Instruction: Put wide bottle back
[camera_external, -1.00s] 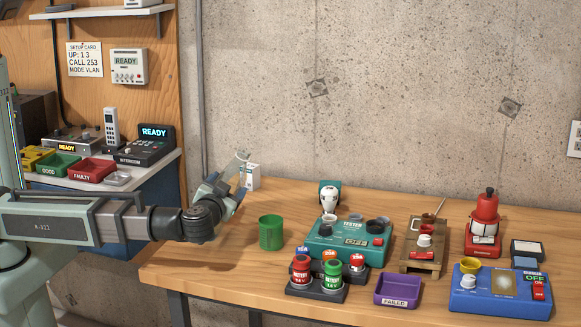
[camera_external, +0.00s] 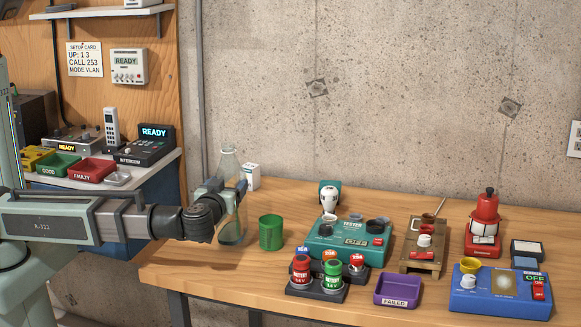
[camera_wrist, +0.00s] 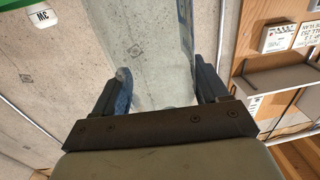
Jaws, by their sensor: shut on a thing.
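A clear, wide glass bottle (camera_external: 231,228) stands upright in my gripper (camera_external: 232,192), over the left part of the wooden table. The fingers are shut around its middle; its neck shows above them and its lower body below. I cannot tell whether its base touches the table. In the wrist view the see-through bottle (camera_wrist: 160,45) fills the space between the two fingers (camera_wrist: 162,88).
A teal tester (camera_external: 347,243), battery holder (camera_external: 317,288) and purple tray (camera_external: 398,290) stand further right. Bare table (camera_external: 205,272) lies in front.

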